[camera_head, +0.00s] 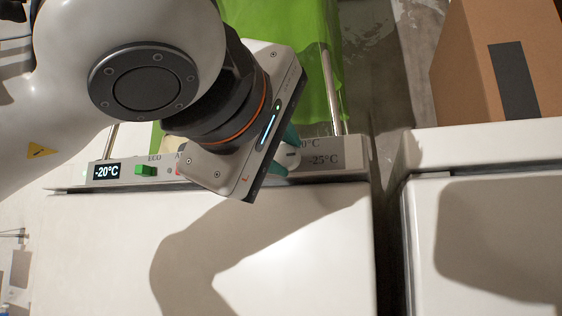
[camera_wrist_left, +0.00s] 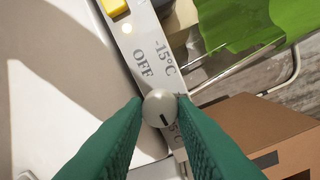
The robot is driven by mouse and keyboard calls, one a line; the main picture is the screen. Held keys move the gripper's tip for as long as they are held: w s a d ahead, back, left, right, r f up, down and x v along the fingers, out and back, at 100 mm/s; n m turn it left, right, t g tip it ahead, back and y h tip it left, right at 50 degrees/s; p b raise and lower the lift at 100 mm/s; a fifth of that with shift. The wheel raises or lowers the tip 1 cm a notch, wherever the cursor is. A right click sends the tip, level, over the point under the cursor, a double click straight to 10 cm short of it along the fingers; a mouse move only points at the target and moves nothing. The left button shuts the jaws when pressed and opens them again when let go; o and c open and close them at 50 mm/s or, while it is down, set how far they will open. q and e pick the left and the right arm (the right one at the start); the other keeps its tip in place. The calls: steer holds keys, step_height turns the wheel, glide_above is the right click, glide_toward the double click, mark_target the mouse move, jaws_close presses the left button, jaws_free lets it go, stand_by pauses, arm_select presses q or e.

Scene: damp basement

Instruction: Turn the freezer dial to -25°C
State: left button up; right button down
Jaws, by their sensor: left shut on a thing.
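The freezer dial (camera_wrist_left: 160,104) is a small round pale knob with a dark pointer mark, which points toward the bottom of the left wrist view. My left gripper (camera_head: 287,152) is shut on the dial, one green finger on each side of it. The panel (camera_head: 335,170) has the label -25°C at the dial's right in the head view, with another label partly hidden above it. The left wrist view shows OFF and -15°C printed beside the dial. The display (camera_head: 106,171) reads -20°C. My right gripper is not in view.
A green button (camera_head: 145,170) under ECO sits on the panel, left of my gripper. A yellow button (camera_wrist_left: 115,7) shows in the left wrist view. Behind the panel are a metal rail (camera_head: 331,90) and green cloth (camera_head: 318,40). A cardboard box (camera_head: 465,75) stands at the right.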

arm_select(q)
steer(key=shift+f+m, duration=0.1)
steer(key=shift+m, duration=0.2)
stand_by(0.4)
steer(key=o, duration=1)
steer(key=shift+d, duration=0.1)
steer(key=b+v, duration=0.2)
steer(key=v, duration=1)
steer(key=shift+b, duration=0.35)
